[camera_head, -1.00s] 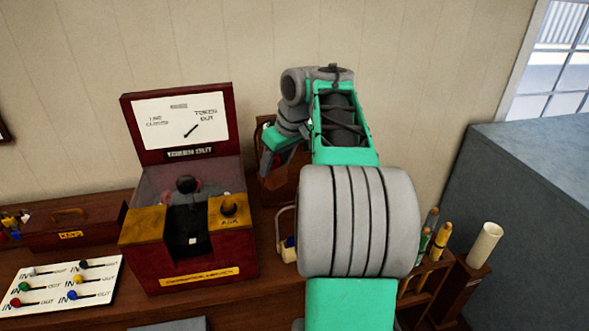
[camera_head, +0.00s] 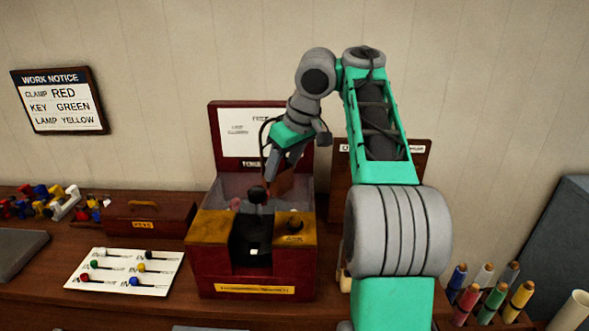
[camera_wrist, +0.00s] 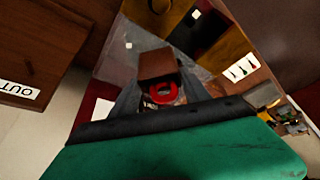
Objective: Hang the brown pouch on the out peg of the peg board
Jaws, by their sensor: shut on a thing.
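In the wrist view the pouch (camera_wrist: 158,64) shows as a brown block with a red ring (camera_wrist: 163,92) by the fingers. The wooden peg board (camera_head: 418,162) stands against the wall to the right of the machine, mostly hidden behind my arm. In the wrist view a board with an OUT label (camera_wrist: 18,90) shows at the left edge, apart from the pouch.
The dark red machine (camera_head: 250,282) with a round black knob is close to my gripper. A white card (camera_head: 120,272) with coloured levers and a KEYS box (camera_head: 150,219) lie to the left. Coloured tubes (camera_head: 495,295) stand at the right.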

